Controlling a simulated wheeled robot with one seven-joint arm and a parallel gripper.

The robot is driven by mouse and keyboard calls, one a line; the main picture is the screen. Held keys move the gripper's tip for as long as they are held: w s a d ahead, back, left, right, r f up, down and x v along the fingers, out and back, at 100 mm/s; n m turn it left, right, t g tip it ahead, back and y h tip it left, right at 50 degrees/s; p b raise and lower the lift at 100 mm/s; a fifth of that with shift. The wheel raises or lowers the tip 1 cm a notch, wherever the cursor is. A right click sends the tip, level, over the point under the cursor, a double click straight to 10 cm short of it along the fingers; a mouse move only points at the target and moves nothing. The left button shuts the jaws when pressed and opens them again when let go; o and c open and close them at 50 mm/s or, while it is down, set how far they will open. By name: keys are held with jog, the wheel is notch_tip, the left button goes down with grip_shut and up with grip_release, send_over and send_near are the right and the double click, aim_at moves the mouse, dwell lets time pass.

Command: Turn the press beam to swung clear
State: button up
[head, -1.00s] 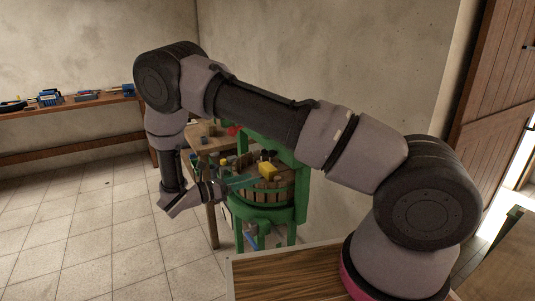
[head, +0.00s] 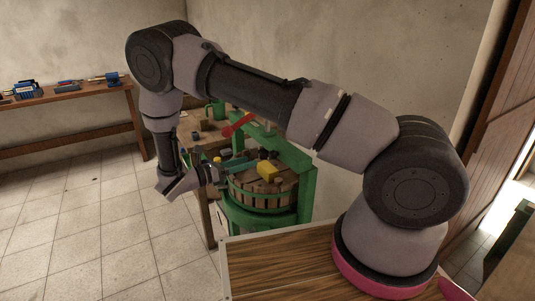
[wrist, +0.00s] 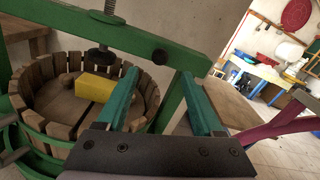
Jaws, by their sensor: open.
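The press has a green frame and a round basket of wooden slats (head: 252,199); the basket also fills the left of the wrist view (wrist: 32,82). The green press beam (head: 287,150) crosses above the basket, and my arm hides part of it. In the wrist view the beam (wrist: 135,40) slopes down to the right, with a dark screw through it and a dark round knob on its side. My gripper (head: 236,164) is open and empty, with teal fingers pointing at the press. In the wrist view its fingertips (wrist: 160,77) appear just below the beam; I cannot tell whether they touch.
A yellow block (head: 267,172) lies on boards in the basket. A red handle (head: 238,124) shows behind the beam. A wooden table (head: 190,127) stands behind the press. A workbench (head: 75,96) with tools lines the left wall. The tiled floor at left is clear.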

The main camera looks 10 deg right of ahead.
jog(key=x, duration=0.9)
jog(key=shift+d, duration=0.15)
jog(key=shift+c, duration=0.3)
grip_shut()
dwell(0.8)
